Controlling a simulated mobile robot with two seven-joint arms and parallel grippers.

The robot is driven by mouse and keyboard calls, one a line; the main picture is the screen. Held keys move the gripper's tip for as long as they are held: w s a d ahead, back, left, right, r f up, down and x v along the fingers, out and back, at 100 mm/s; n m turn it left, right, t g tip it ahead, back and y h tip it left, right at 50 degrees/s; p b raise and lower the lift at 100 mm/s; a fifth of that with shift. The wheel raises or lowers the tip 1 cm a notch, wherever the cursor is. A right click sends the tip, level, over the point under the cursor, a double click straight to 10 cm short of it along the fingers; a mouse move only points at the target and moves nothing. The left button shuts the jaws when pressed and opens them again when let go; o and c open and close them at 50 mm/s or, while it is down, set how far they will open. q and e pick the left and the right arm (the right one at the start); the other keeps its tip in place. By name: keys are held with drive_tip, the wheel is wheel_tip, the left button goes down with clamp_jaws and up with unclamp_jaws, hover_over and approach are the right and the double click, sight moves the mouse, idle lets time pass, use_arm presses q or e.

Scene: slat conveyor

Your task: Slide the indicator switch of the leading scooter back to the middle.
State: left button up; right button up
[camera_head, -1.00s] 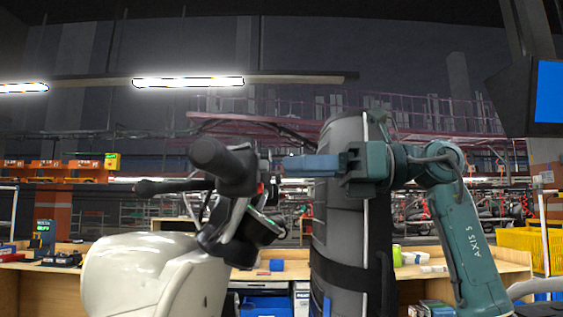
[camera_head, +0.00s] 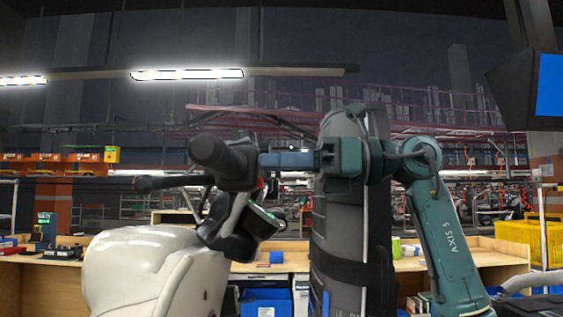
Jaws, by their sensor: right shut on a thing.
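The leading scooter (camera_head: 150,270) has a cream front body and stands at the lower left. Its black handlebar grip (camera_head: 210,153) points toward me, with a lever at its left. The switch housing (camera_head: 246,168) sits at the inner end of the grip, and a small red part shows on it. The indicator switch itself is too small or hidden to tell. My right gripper (camera_head: 264,160) reaches in from the right, its blue fingers against the switch housing. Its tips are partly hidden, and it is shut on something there. My left gripper is not in view.
A dark grey upright column (camera_head: 340,230) with a strap stands right of the handlebar, behind my right arm. Wooden workbenches (camera_head: 480,262) with bins lie behind. A blue screen (camera_head: 549,85) hangs at the upper right, and a yellow crate (camera_head: 528,245) stands below it.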

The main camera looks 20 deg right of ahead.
clamp_jaws()
drive_tip(key=shift+w+d+p, duration=0.15)
drive_tip(key=shift+w+p, duration=0.25)
drive_tip(key=shift+p, duration=0.15)
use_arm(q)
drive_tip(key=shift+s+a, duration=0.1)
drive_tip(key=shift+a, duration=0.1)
use_arm(e)
drive_tip(key=o, duration=0.8)
unclamp_jaws()
drive_tip(key=shift+c, duration=0.2)
drive_tip(key=shift+d, duration=0.1)
use_arm(q)
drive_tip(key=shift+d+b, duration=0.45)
drive_tip(key=shift+b, duration=0.6)
use_arm(e)
drive_tip(key=v, duration=1.3)
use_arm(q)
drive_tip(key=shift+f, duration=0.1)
